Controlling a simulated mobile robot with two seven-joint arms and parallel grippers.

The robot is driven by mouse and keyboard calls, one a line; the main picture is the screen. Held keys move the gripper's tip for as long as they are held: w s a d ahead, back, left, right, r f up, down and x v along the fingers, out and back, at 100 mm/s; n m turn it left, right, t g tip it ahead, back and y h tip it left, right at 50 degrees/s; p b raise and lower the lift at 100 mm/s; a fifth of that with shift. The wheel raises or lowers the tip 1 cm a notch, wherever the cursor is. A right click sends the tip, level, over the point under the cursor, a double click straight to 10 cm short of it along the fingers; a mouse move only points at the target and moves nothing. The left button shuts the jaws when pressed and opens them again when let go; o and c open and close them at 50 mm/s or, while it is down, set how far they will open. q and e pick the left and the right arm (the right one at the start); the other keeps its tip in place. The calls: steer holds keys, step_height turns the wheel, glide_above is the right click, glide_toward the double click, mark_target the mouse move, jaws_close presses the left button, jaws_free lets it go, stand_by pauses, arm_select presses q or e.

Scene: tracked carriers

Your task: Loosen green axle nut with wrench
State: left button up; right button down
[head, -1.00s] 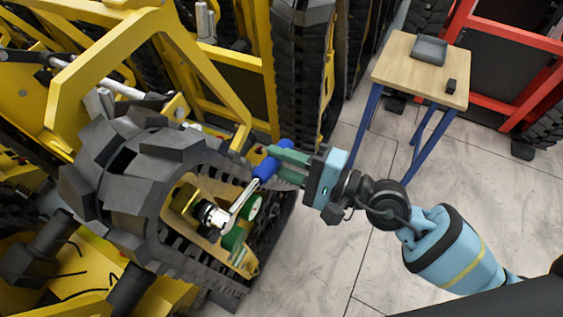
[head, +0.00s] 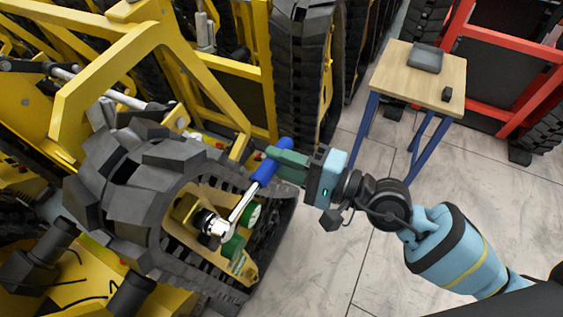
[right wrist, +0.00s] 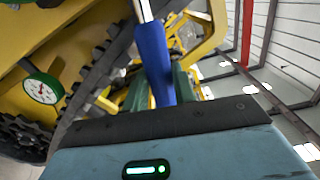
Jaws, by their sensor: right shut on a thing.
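The wrench has a blue handle (head: 266,171) and a silver shaft that slants down to the left. Its silver head (head: 217,226) sits at the axle hub inside the yellow frame of the near track. The green axle nut cannot be made out there; the wrench head may cover it. My right gripper (head: 276,164) is shut on the blue handle near its upper end. In the right wrist view, the blue handle (right wrist: 153,57) stands between the green fingers. My left gripper is not in view.
A round green-rimmed gauge (head: 252,213) sits close beside the wrench shaft; its white dial also shows in the right wrist view (right wrist: 42,90). The black track (head: 130,185) surrounds the hub. A wooden table (head: 418,73) with a grey tray (head: 426,58) stands behind. Open floor lies right.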

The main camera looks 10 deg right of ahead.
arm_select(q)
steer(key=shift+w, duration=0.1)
arm_select(e)
steer(key=shift+r, duration=0.1)
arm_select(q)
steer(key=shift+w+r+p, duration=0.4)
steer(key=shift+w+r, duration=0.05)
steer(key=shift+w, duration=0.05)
arm_select(e)
steer(key=shift+r+n, duration=0.6)
steer(key=shift+r, duration=0.1)
arm_select(q)
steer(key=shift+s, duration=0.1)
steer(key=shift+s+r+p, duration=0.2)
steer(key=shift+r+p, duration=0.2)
steer(key=shift+p, duration=0.05)
arm_select(e)
steer(key=shift+r+n, duration=0.5)
steer(key=shift+r, duration=0.3)
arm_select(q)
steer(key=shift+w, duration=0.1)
arm_select(e)
steer(key=shift+s+r+n+p, duration=0.1)
steer(key=shift+r+n+p, duration=0.4)
steer(key=shift+r, duration=0.25)
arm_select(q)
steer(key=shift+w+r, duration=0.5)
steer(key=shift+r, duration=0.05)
